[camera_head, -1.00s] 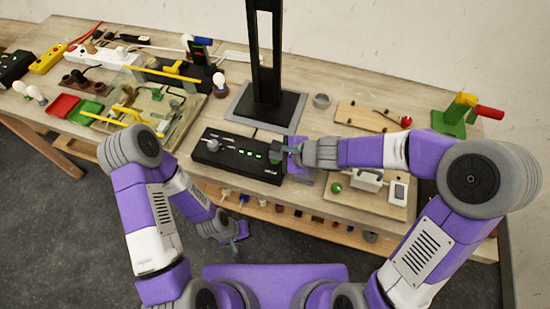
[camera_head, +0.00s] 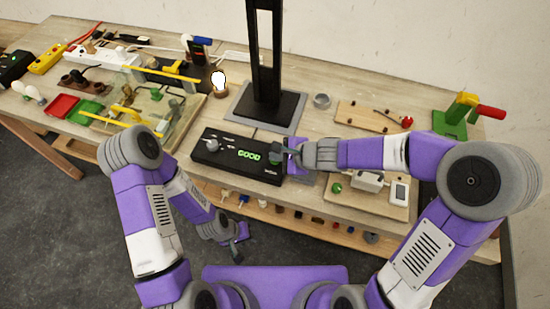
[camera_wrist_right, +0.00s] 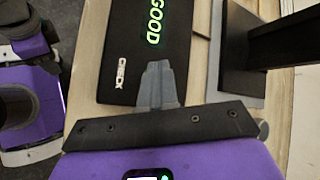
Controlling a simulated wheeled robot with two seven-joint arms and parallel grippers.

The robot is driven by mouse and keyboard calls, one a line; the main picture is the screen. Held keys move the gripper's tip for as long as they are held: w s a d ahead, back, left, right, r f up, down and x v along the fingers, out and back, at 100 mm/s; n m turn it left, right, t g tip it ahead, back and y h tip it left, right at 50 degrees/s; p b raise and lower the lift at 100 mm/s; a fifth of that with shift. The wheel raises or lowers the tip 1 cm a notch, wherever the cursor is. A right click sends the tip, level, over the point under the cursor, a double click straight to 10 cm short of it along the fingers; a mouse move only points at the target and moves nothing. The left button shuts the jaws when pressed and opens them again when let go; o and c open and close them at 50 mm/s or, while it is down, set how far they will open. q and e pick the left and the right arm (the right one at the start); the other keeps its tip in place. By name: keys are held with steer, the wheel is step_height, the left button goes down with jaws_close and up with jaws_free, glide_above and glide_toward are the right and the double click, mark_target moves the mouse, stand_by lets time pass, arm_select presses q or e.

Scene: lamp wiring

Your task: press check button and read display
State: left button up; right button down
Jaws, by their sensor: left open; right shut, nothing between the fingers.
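The black check box (camera_head: 222,160) lies on the bench in front of the dark post. Its green display (camera_head: 249,155) reads "GOOD"; the same word shows in the right wrist view (camera_wrist_right: 156,20). A grey knob (camera_head: 212,145) sits on the left of the box. My right gripper (camera_head: 277,155) is shut and empty, its fingertips at the right end of the box. In the right wrist view the fingertips (camera_wrist_right: 158,72) hide part of the box near the "CHECK" label (camera_wrist_right: 120,70); the button is hidden. My left gripper (camera_head: 238,242) is open and empty, low in front of the bench.
A lit bulb (camera_head: 218,80) stands behind the box to the left. The dark post (camera_head: 265,60) rises behind the box. A board with a white device (camera_head: 398,192) lies right, under my right arm. Red (camera_head: 62,106) and green trays lie left.

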steer(key=shift+r+p, duration=0.65)
steer(key=shift+r, duration=0.15)
step_height(320, 180, up, 5)
steer(key=p, duration=0.5)
stand_by(0.6)
